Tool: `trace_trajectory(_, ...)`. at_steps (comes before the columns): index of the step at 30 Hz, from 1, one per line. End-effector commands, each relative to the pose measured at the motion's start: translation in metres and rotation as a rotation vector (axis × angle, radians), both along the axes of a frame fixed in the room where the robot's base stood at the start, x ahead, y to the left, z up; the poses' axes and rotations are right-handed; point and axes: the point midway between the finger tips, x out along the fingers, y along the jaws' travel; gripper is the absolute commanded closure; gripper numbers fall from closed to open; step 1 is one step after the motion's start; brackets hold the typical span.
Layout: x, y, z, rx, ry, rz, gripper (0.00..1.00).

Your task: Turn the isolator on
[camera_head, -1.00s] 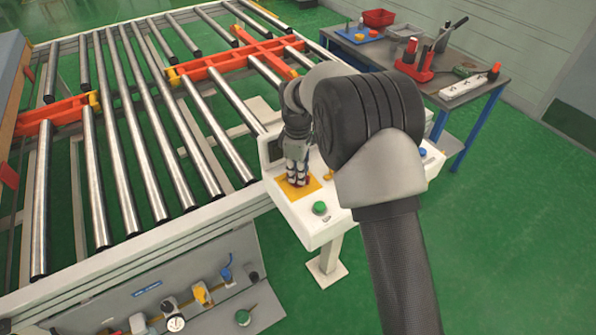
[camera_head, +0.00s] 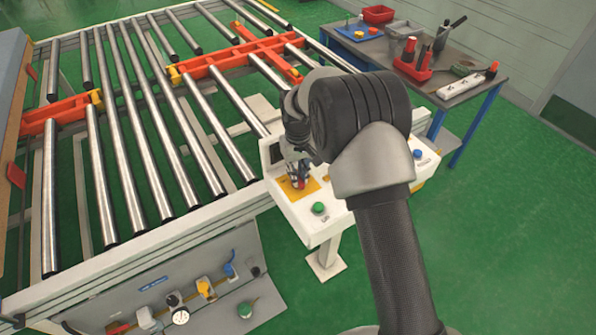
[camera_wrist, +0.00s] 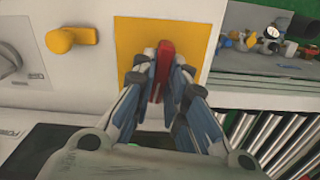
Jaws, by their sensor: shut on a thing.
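The isolator has a red handle (camera_wrist: 163,66) on a yellow plate (camera_wrist: 195,38), seen close up in the wrist view. In the head view the yellow plate (camera_head: 283,189) is on the white control console (camera_head: 330,222), and the handle is mostly covered by my gripper (camera_head: 298,182). In the wrist view my gripper (camera_wrist: 164,80) is shut on the red handle, with a finger on each side of it. The handle stands roughly upright in the wrist view. My arm hides part of the console in the head view.
A green button (camera_head: 319,208) and a blue button (camera_head: 417,154) are on the console. A yellow knob (camera_wrist: 73,39) is left of the plate in the wrist view. The roller conveyor (camera_head: 160,230) is on the left. A grey worktable (camera_head: 480,62) stands behind.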

Motion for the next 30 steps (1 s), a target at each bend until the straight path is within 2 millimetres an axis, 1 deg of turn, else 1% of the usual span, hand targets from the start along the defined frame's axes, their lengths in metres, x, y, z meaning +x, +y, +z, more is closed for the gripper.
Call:
trace_trajectory(9,0.0001,0.0,0.0012,0.0,0.0,-0.293,1.0)
trace_trajectory(15,0.0001,0.0,0.0009,0.0,0.0,-0.448,1.0)
trace_trajectory(22,0.0002,0.0001,0.0005,0.0,-0.001,-0.572,1.0)
trace_trajectory(30,0.0003,0.0001,0.0002,0.0,-0.001,-0.638,1.0)
